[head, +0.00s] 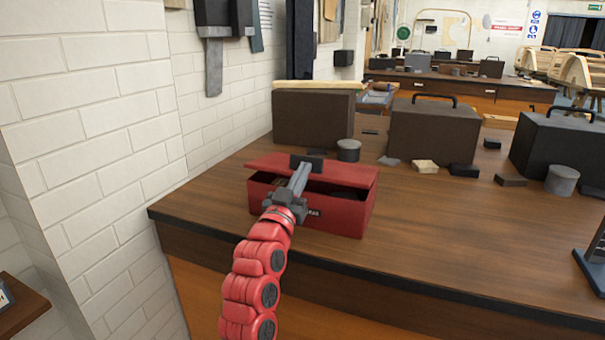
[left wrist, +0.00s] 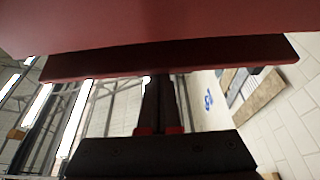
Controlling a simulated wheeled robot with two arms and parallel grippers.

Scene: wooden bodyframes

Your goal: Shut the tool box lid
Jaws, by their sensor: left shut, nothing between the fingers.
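The red tool box (head: 342,218) stands on the wooden bench near the wall. Its red lid (head: 350,172) is partly down, with a dark gap between it and the box's front. My left gripper (head: 304,168) is shut and empty, reaching up from the front across the gap to the lid. A dark piece shows at its tips; I cannot tell whether it belongs to the gripper or the lid. In the left wrist view, the fingers (left wrist: 160,105) point at a dark red edge (left wrist: 170,58) that hides their tips. Contact is not clear. My right gripper is not in view.
A brown case (head: 310,122) stands behind the tool box, with a grey round tin (head: 348,150) beside it. Two more dark cases (head: 432,132) (head: 560,145) and small blocks stand to the right. A white brick wall (head: 130,120) borders the left.

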